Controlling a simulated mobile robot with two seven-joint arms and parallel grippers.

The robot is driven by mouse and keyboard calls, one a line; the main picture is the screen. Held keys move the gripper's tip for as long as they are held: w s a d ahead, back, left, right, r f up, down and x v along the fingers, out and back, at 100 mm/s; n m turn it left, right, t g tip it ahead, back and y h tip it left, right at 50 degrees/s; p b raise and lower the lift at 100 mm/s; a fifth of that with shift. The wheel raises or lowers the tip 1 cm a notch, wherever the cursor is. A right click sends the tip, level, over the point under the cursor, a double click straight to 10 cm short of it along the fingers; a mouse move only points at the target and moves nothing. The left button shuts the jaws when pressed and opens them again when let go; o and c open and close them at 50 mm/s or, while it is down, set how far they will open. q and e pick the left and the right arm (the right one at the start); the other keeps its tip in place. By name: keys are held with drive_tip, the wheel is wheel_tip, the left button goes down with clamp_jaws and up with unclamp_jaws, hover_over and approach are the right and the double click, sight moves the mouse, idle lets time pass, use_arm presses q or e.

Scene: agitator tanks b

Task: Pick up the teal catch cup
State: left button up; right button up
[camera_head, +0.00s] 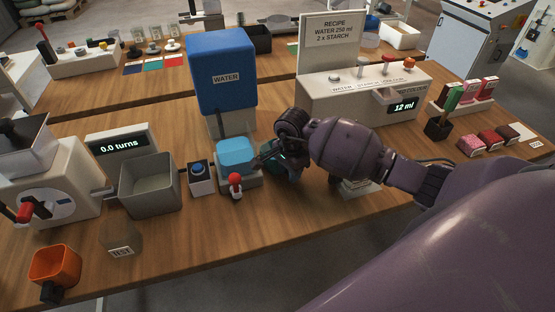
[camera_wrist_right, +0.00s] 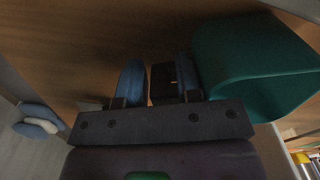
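The teal catch cup (camera_wrist_right: 250,65) fills the upper right of the right wrist view, beside my right fingers. In the head view only a little of its teal side (camera_head: 293,160) shows, as my right gripper and arm cover most of it. My right gripper (camera_head: 262,163) is low over the table, just right of the light-blue-topped unit. In the wrist view its two blue fingertips (camera_wrist_right: 158,82) stand apart. A dark block (camera_wrist_right: 164,82), perhaps the cup's handle, shows between them; I cannot tell if they touch it. My left gripper is not in view.
The light-blue-topped unit (camera_head: 237,155) with a red knob stands close left of the gripper. The blue water tank (camera_head: 221,75) is behind it, and the white dispenser (camera_head: 340,100) is behind the arm. A grey bin (camera_head: 150,190) and an orange cup (camera_head: 55,264) stand left.

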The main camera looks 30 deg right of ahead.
clamp_jaws()
drive_tip(key=shift+r, duration=0.15)
drive_tip(key=shift+r, duration=0.55)
drive_tip(key=d, duration=0.1)
drive_tip(key=s+d+b, duration=0.1)
drive_tip(key=d, duration=0.1)
drive_tip(key=shift+d+f, duration=0.15)
drive_tip(key=shift+d, duration=0.4)
wheel_tip(320, 180, up, 14)
drive_tip(key=shift+a, duration=0.1)
